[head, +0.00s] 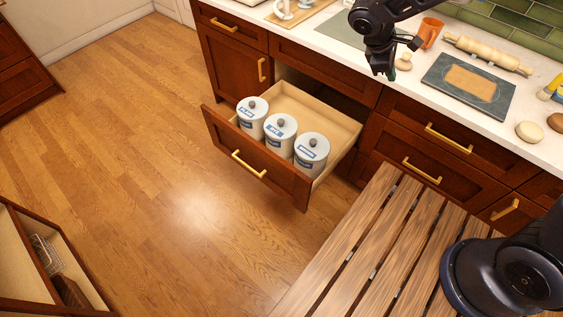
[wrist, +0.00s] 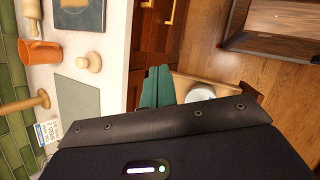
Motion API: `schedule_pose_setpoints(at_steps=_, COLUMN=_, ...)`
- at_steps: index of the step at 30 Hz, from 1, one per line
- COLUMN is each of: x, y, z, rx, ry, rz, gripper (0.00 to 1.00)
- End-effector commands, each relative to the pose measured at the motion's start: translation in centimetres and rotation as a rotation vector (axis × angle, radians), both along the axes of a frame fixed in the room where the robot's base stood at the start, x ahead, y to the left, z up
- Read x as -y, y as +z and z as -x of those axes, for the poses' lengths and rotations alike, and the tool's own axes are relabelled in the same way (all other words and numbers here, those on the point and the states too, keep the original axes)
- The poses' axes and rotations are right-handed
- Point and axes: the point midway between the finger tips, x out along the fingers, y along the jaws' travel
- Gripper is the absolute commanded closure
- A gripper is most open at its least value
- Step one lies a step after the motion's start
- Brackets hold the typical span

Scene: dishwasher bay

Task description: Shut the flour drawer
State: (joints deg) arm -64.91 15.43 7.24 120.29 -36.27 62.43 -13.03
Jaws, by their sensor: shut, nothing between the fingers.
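The flour drawer (head: 225,138) is pulled well out of the dark red-brown cabinet, with its pale wooden inside showing. Its front carries a brass handle (head: 248,164). Three white canisters (head: 308,157) with grey-knobbed lids and blue labels stand in a row inside it, close behind the front. The label words are too small to read surely. My gripper (head: 383,75) is shut and empty, above the counter's front edge, up and to the right of the drawer in the head view. Its green fingers (wrist: 158,88) show in the wrist view, with a white lid (wrist: 200,93) partly visible beyond them.
The counter holds an orange cup (head: 430,31), a rolling pin (head: 488,54), a dark board (head: 468,85) and a small wooden piece (head: 404,62). A slatted wooden table (head: 380,240) stands at the lower right, close to the drawer's right corner in the picture. Open floor (head: 150,170) lies before the drawer.

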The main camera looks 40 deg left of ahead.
Motion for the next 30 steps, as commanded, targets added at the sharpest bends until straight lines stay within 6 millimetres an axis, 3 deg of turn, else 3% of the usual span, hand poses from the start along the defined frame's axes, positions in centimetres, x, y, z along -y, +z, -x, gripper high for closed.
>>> schedule_pose_setpoints(at_steps=1, x=-1.9, y=-1.4, z=1.6, rx=-0.002, ry=0.062, rz=0.029, gripper=1.0)
schedule_pose_setpoints(at_steps=6, x=-7.0, y=-5.3, z=6.8, rx=0.009, ry=0.254, rz=0.115, gripper=1.0)
schedule_pose_setpoints(at_steps=15, x=-13.7, y=-13.3, z=18.3, rx=0.042, ry=0.595, rz=0.26, gripper=1.0)
schedule_pose_setpoints(at_steps=24, x=-16.7, y=-22.1, z=31.4, rx=0.094, ry=0.925, rz=0.394, gripper=1.0)
schedule_pose_setpoints(at_steps=30, x=-16.7, y=-26.2, z=37.4, rx=0.126, ry=1.072, rz=0.452, gripper=1.0)
